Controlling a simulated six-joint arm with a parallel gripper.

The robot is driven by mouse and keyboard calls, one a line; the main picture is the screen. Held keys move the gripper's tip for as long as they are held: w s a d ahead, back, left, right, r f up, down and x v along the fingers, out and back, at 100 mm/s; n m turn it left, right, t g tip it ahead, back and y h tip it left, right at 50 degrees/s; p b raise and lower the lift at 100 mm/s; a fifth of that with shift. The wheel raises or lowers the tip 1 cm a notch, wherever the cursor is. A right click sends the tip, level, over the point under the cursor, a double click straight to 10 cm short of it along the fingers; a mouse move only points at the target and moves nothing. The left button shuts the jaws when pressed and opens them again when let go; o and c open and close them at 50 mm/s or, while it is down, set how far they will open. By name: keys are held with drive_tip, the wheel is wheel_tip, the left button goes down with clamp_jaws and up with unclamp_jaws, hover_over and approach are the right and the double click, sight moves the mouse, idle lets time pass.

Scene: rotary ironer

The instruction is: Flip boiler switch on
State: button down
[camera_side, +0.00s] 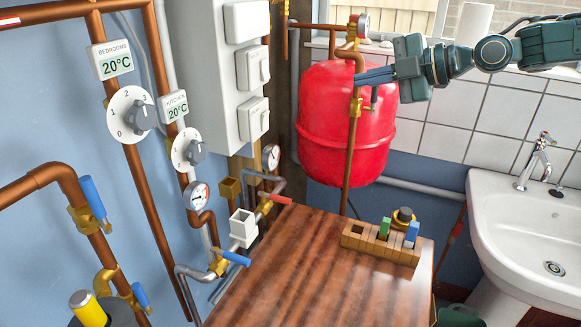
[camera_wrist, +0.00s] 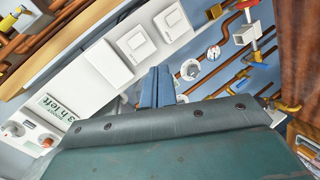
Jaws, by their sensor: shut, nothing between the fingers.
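In the side view a white-grey box on the wall carries a column of white switches: an upper one (camera_side: 246,20), a middle one (camera_side: 256,66) and a lower one (camera_side: 254,118). No readable label shows which is the boiler switch. The wrist view also shows white switches, one at the top right (camera_wrist: 170,20), one in the middle (camera_wrist: 137,45) and one further left (camera_wrist: 108,65). My gripper (camera_side: 358,79) is shut and empty, in front of the red tank and to the right of the box, apart from the switches. Its blue fingers (camera_wrist: 157,85) show together in the wrist view.
A red tank (camera_side: 345,130) with a copper pipe and gauge stands right of the box. Dials (camera_side: 130,115), pipes and valves line the left wall. A wooden table (camera_side: 290,270) bears a block with coloured pieces (camera_side: 384,228). A sink (camera_side: 530,220) is at right.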

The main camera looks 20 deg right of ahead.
sight(267, 78)
drive_tip(key=w+a+f+n+t+y, duration=0.1)
drive_tip(key=w+n+y, duration=0.1)
drive_tip(key=w+n, duration=0.2)
drive_tip(key=w, duration=0.3)
drive_tip(key=shift+a+f+n+y, duration=0.25)
drive_tip(key=shift+a+n+y, duration=0.05)
drive_tip(key=shift+a+y, duration=0.1)
drive_tip(key=shift+x, duration=6.9)
drive_tip(key=shift+w+f, duration=0.1)
drive_tip(key=shift+f, duration=0.05)
drive_tip(key=shift+w+a, duration=0.1)
drive_tip(key=shift+a, duration=0.05)
